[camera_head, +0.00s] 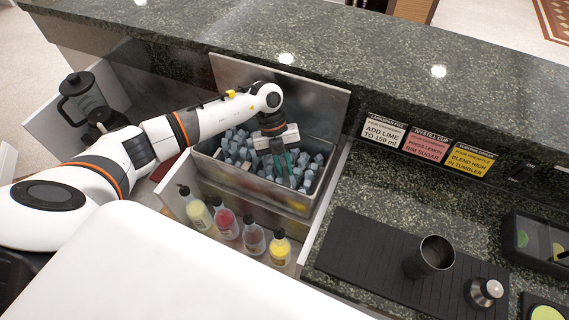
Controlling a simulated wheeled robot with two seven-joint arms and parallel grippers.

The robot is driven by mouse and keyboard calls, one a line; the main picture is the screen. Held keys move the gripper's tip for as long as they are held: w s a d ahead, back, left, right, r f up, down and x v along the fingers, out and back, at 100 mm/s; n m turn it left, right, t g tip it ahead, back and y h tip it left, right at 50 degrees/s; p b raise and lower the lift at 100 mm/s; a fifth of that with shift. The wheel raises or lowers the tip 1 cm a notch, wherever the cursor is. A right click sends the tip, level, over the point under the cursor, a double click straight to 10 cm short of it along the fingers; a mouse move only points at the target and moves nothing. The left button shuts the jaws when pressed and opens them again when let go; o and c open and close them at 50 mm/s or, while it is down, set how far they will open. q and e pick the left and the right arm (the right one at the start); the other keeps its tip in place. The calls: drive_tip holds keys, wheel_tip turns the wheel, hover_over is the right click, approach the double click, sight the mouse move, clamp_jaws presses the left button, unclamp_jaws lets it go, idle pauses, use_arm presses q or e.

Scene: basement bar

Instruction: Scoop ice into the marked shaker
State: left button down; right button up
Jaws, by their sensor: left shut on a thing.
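A metal ice bin (322,187) full of grey-blue ice cubes (236,148) is set into the counter, its lid (318,100) raised behind it. My left gripper (283,162) points down into the bin with its fingertips among the ice. It is shut on what seems to be the ice scoop, which the fingers and ice mostly hide. A dark, open metal shaker cup (431,256) stands upright on a black ribbed mat (357,252) to the right. I cannot make out a mark on it. My right gripper is not in view.
Several bottles, including a red one (227,225) and a yellow one (280,249), stand in front of the bin. A small metal piece (485,291) stands right of the cup. A blender (86,103) is at left. Recipe cards (426,144) line the raised counter's face.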

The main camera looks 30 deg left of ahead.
sight(287, 172)
use_arm(q)
drive_tip(key=shift+t+y, duration=0.6)
drive_tip(key=shift+t, duration=0.2)
drive_tip(key=r+p, duration=0.3)
drive_tip(key=s+r+p, duration=0.1)
drive_tip(key=r+p, duration=0.1)
drive_tip(key=shift+r, duration=0.15)
drive_tip(key=r+p, duration=0.2)
drive_tip(key=r+t+p, duration=0.1)
drive_tip(key=shift+w+m+y, duration=0.3)
drive_tip(key=shift+r+t+p, duration=0.4)
drive_tip(key=shift+r+p, duration=0.3)
drive_tip(key=shift+r, duration=0.25)
